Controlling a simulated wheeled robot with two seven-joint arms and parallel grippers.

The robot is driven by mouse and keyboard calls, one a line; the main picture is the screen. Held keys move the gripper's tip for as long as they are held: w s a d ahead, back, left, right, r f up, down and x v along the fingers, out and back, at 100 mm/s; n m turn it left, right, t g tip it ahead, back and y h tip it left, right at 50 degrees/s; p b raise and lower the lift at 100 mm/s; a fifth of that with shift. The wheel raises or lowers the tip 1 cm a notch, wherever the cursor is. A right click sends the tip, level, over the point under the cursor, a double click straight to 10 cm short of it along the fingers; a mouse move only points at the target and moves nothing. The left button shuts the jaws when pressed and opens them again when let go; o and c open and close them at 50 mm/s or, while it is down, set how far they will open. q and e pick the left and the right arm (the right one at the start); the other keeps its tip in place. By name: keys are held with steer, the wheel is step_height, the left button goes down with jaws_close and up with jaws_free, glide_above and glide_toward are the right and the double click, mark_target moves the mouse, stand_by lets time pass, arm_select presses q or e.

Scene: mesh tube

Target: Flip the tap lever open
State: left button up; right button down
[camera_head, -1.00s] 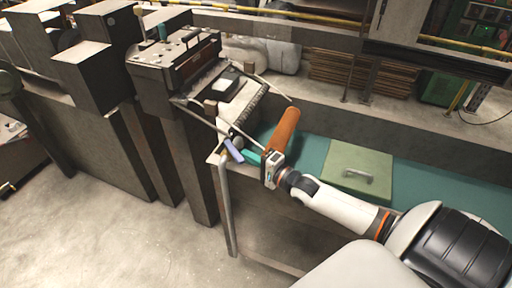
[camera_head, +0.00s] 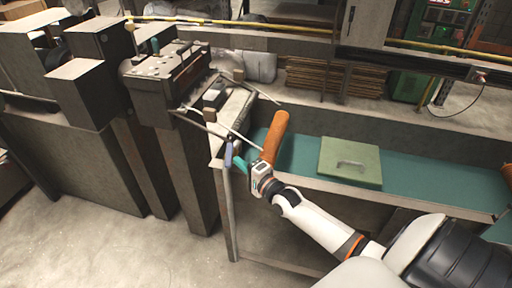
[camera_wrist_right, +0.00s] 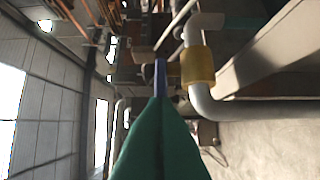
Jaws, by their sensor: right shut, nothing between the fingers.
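The tap lever (camera_head: 228,155) is a small blue-violet bar by the top of a grey pipe (camera_head: 231,215) at the corner of the bench. It also shows in the right wrist view as a blue bar (camera_wrist_right: 160,78), left of a brass-coloured fitting (camera_wrist_right: 197,65) on a bent grey pipe (camera_wrist_right: 255,110). My right gripper (camera_head: 239,162) has teal fingers, shut and empty, just right of the lever. In the right wrist view its fingers (camera_wrist_right: 158,125) point at the lever's lower end; I cannot tell whether they touch it. My left gripper is out of view.
A green lidded panel with a handle (camera_head: 350,150) lies on the teal bench surface (camera_head: 420,180). A grey machine (camera_head: 170,75) with thin rods stands behind and left of the lever. The floor at front left is clear.

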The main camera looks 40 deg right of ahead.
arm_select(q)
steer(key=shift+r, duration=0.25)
arm_select(e)
steer(key=shift+w+a, duration=0.2)
steer(key=shift+a, duration=0.7)
